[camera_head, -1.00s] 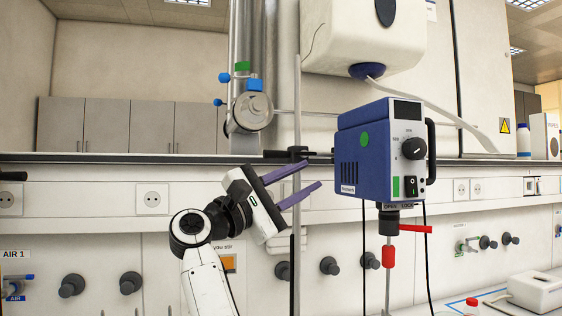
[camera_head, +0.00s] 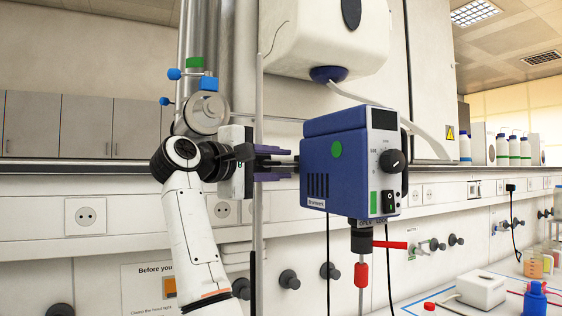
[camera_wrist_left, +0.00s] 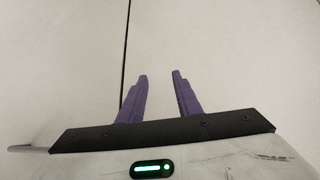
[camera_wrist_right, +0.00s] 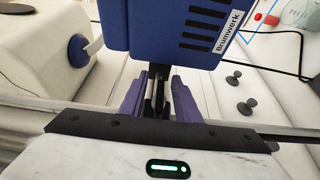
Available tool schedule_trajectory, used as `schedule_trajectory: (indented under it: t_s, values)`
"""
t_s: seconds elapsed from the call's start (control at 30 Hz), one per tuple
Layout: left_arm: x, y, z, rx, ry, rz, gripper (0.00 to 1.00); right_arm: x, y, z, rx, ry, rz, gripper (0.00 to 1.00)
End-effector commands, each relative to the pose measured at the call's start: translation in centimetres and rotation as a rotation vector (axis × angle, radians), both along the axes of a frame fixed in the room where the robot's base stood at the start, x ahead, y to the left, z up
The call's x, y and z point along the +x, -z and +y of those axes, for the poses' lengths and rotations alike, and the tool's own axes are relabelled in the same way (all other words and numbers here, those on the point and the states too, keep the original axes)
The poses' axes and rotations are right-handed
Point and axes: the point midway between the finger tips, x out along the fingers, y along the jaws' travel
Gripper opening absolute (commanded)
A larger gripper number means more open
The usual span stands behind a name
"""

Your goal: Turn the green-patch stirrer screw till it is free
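The blue stirrer motor (camera_head: 345,165) hangs at the stand rod (camera_head: 259,110), with a round green patch (camera_head: 336,149) on its side. In the head view my right gripper (camera_head: 290,162) points right at the motor's rear, beside the rod. Its purple fingers are apart. In the right wrist view, the fingers of my right gripper (camera_wrist_right: 158,92) lie either side of a dark narrow part and a pale rod behind the motor (camera_wrist_right: 180,30). I cannot clearly tell the screw from the clamp there, nor see firm contact. My left gripper (camera_wrist_left: 159,78) is open and empty before a pale surface.
A red lever (camera_head: 390,244) and red sleeve (camera_head: 361,274) sit under the motor. A white dispenser (camera_head: 325,35) hangs above. The metal pipe with its blue-knobbed clamp (camera_head: 205,112) is close behind my right arm. Bottles and a white device (camera_head: 481,290) stand at the lower right.

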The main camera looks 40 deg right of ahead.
Motion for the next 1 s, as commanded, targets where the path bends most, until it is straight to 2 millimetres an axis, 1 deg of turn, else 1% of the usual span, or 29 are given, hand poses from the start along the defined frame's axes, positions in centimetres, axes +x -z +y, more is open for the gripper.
schedule_trajectory:
  t_s: [0.1,0.37,0.4,0.57,0.8,1.0]
  values:
    - [0.02,-0.21,0.00,0.000,0.000,-0.001,0.31,0.05,-0.04,-0.78,-0.001,0.000,0.000,0.30]
    - [0.13,-0.29,0.01,0.000,0.000,-0.004,0.31,0.08,0.00,-0.93,-0.001,-0.001,0.000,0.30]
    - [0.17,-0.31,0.01,0.000,0.000,-0.004,0.31,0.08,0.00,-0.93,-0.001,-0.001,0.000,0.28]
    - [0.40,-0.42,0.02,0.000,-0.001,-0.009,0.31,0.07,-0.01,-0.92,-0.001,-0.001,0.000,0.01]
    - [0.61,-0.40,0.05,0.000,-0.001,-0.013,0.31,0.09,0.04,-0.90,-0.008,-0.001,0.002,0.00]
    - [0.61,0.42,0.07,0.000,-0.001,-0.013,0.31,0.06,0.07,-0.88,-0.062,0.000,0.020,0.00]
